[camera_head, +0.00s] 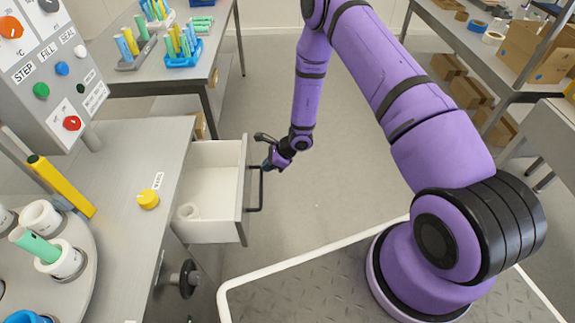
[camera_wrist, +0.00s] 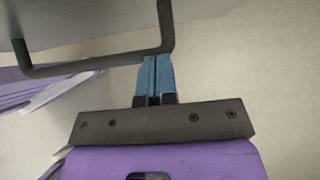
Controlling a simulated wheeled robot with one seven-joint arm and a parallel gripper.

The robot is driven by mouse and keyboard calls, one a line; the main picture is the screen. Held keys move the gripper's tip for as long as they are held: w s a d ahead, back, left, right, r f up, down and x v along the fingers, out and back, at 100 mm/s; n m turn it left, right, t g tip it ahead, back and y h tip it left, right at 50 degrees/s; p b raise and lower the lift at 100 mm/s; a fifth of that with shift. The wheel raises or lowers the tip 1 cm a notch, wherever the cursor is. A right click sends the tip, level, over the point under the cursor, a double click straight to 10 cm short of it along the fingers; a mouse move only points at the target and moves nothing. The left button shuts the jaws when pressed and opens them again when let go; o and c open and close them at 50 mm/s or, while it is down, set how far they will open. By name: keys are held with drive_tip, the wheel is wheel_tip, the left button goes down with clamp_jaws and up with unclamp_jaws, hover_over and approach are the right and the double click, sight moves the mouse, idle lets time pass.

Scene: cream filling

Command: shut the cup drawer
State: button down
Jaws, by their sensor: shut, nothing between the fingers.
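The cup drawer (camera_head: 212,160) is pulled open from the bench in the head view, with a white cup (camera_head: 187,211) inside at its near end. Its dark bar handle (camera_head: 261,188) is on the drawer's right-hand front. My gripper (camera_head: 268,165) is by the far end of the handle, outside the drawer. In the wrist view my gripper's blue fingertips (camera_wrist: 154,66) are together, close to the handle (camera_wrist: 90,65) near its bent end. No part of the handle lies between the fingers. I cannot tell whether they touch it.
The bench (camera_head: 128,165) carries a control panel (camera_head: 45,65), a yellow knob (camera_head: 148,199) and a round table with cups (camera_head: 60,262). A handwheel (camera_head: 186,278) sticks out below the drawer. The floor (camera_head: 325,190) right of the drawer is clear.

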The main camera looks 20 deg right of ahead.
drive_tip(key=w+a, duration=0.1)
drive_tip(key=a, duration=0.4)
drive_tip(key=w+a, duration=0.2)
drive_tip(key=a, duration=0.3)
drive_tip(key=w+a, duration=0.2)
drive_tip(key=a, duration=0.4)
drive_tip(key=shift+w, duration=0.1)
drive_tip(key=shift+w+a, duration=0.2)
drive_tip(key=shift+a, duration=0.5)
drive_tip(key=shift+a+r, duration=0.1)
